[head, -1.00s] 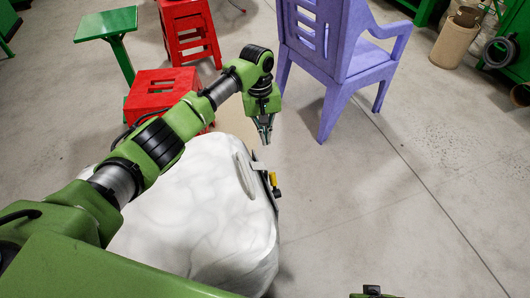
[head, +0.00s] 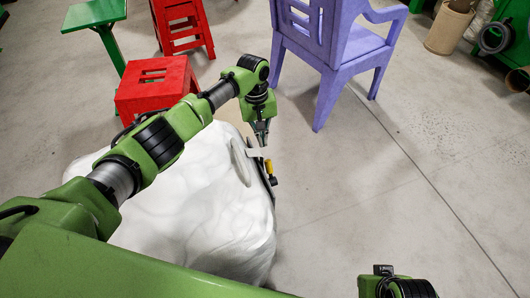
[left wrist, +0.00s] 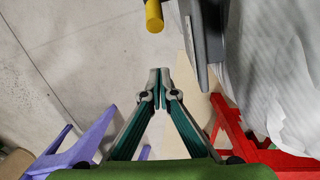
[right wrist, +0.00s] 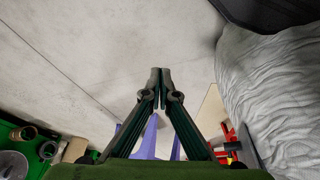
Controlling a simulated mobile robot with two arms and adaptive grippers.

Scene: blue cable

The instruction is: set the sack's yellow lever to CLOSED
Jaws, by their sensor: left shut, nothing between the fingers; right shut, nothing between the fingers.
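The white sack (head: 190,225) bulges below my left arm in the head view. On its right side is a dark fitting with a yellow lever (head: 269,167). In the left wrist view the yellow lever (left wrist: 154,15) is at the top, beside the grey fitting (left wrist: 206,45) on the sack (left wrist: 270,75). No lever marking is readable. My left gripper (head: 262,143) is shut and empty, just above the lever in the head view; its fingertips (left wrist: 160,73) are apart from the lever. My right gripper (right wrist: 160,75) is shut and empty; the sack (right wrist: 265,85) is to its right.
A purple chair (head: 335,50) stands beyond the sack. A red stool (head: 155,85) and a green table (head: 95,14) stand at upper left. A tan cylinder (head: 449,28) is at upper right. The floor right of the sack is clear.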

